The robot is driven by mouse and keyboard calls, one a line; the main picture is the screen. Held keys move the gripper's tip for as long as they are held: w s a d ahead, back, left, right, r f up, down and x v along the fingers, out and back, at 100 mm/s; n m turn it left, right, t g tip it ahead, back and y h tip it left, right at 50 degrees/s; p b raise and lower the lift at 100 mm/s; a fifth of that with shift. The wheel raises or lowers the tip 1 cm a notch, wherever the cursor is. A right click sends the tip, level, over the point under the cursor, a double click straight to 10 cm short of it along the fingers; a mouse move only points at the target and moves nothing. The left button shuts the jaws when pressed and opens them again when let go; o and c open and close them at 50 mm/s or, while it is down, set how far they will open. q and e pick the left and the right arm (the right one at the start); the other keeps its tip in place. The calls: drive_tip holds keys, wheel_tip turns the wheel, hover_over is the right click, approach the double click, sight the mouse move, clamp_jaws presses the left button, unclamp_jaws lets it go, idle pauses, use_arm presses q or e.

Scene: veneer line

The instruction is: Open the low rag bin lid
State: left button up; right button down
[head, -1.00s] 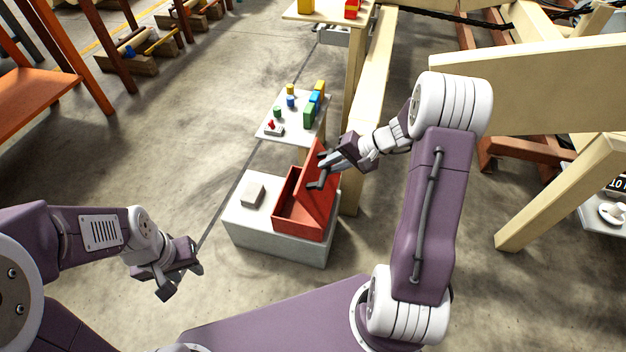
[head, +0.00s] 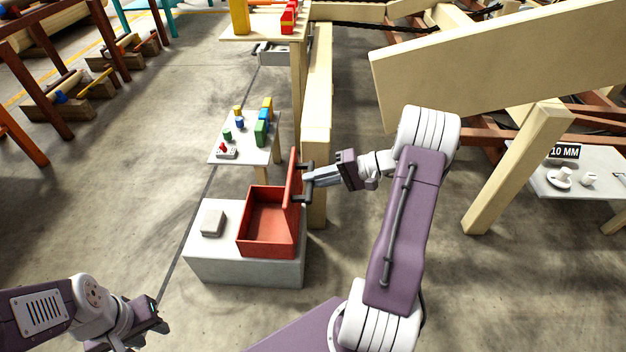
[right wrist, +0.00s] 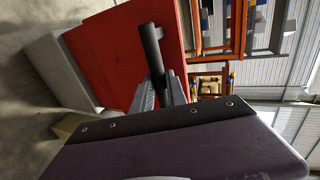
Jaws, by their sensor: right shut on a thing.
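The low red rag bin (head: 265,250) sits on a pale grey block, its inside showing. Its red lid (head: 292,188) stands about upright at the bin's right side, seen nearly edge-on. My right gripper (head: 309,182) is at the lid's right face, shut on the dark bar handle. In the right wrist view, the fingers (right wrist: 164,92) close around the dark handle (right wrist: 151,48) in front of the red lid (right wrist: 110,50). My left gripper (head: 155,315) is empty at the lower left, away from the bin; its finger gap is unclear.
The grey block (head: 245,270) also carries a small grey box (head: 212,223) left of the bin. A small table (head: 262,155) with coloured blocks stands behind. A wooden post and beam (head: 316,150) stand close behind the right gripper.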

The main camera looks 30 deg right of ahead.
drive_tip(key=shift+s+a+f, duration=0.1)
drive_tip(key=shift+s+f, duration=0.05)
drive_tip(key=shift+f, duration=0.2)
drive_tip(key=c, duration=1.3)
unclamp_jaws()
drive_tip(key=shift+r, duration=0.1)
drive_tip(key=p+v, duration=0.4)
drive_tip(key=v, duration=0.5)
